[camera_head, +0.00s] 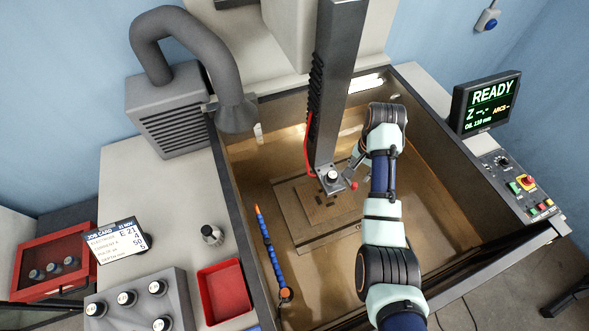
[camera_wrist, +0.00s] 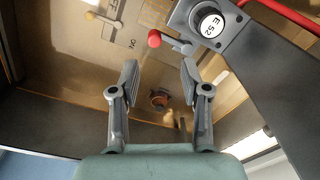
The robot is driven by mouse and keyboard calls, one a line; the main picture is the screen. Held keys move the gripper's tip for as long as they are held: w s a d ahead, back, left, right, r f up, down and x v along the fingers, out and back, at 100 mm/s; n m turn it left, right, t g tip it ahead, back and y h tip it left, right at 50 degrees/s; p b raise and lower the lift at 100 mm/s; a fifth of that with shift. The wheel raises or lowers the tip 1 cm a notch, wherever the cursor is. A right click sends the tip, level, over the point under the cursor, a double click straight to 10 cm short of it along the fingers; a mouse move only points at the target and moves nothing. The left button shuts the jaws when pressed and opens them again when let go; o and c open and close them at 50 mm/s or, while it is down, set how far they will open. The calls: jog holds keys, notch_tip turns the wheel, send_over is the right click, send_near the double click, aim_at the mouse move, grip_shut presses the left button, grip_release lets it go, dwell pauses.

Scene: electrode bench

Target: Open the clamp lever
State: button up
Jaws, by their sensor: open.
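The clamp lever shows in the wrist view as a short grey arm with a red ball knob (camera_wrist: 154,38). It sticks out from the grey clamp head (camera_wrist: 190,18), which holds an electrode with a round white label reading E 52 (camera_wrist: 211,25). In the head view the red knob (camera_head: 354,185) is at the bottom of the dark vertical column (camera_head: 338,90). My gripper (camera_wrist: 160,72) is open and empty in the wrist view. The knob appears above and between its fingertips, with no visible contact. In the head view my gripper (camera_head: 353,169) is beside the clamp head, partly hidden by my wrist.
The tank (camera_head: 440,165) has raised walls around a plate (camera_head: 318,203). A red cable (camera_head: 308,150) runs down the column. A blue segmented hose (camera_head: 268,245) with an orange tip stands at left. A red tray (camera_head: 224,292) and electrode rack (camera_head: 180,290) sit outside the tank.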

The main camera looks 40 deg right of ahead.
aim_at(356, 185)
jog(key=shift+d+f, duration=0.15)
jog(key=shift+f, duration=0.05)
jog(key=shift+s, duration=0.1)
jog(key=f, duration=0.8)
jog(key=shift+s, duration=0.2)
jog(key=shift+r, duration=0.1)
grip_shut()
